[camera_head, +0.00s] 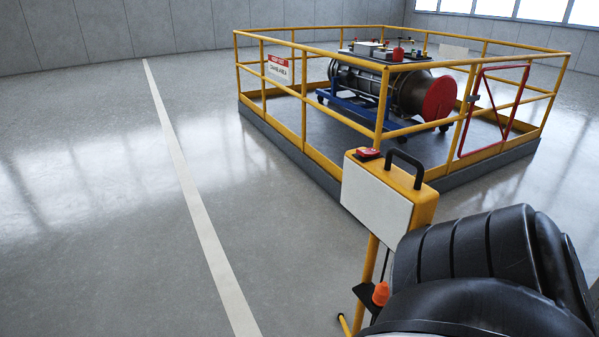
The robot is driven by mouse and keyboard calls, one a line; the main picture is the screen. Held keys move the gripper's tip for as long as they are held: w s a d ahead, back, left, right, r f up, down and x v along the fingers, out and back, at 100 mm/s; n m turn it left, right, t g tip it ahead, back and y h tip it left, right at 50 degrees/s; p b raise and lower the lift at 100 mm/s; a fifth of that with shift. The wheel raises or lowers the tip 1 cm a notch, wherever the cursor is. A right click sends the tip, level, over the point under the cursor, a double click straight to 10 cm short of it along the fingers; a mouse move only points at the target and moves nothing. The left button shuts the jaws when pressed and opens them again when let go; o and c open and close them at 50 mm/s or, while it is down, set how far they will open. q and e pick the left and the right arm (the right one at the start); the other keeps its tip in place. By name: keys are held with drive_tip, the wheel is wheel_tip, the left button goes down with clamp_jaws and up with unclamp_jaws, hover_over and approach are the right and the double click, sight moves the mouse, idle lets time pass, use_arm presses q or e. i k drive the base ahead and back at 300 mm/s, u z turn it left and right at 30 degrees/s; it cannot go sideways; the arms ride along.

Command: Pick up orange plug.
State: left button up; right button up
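A small orange plug (380,293) sits upright on a black bracket (366,299) low on a yellow stand (369,262). The plug's right side is close to, and partly hidden behind, a large black ribbed arm part of mine at the lower right. Neither of my grippers shows in the head view, so their openings are hidden.
The stand carries a yellow box (388,198) with a pale panel, a red button and a black handle. Behind it, a yellow railing (302,96) with a red gate (492,110) surrounds an engine (385,86) on a low platform. The floor at left is clear.

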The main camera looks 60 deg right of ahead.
sight(381, 295)
drive_tip(key=i, duration=1.75)
drive_tip(key=z, duration=3.1)
drive_tip(key=i, duration=0.5)
drive_tip(key=u, duration=0.1)
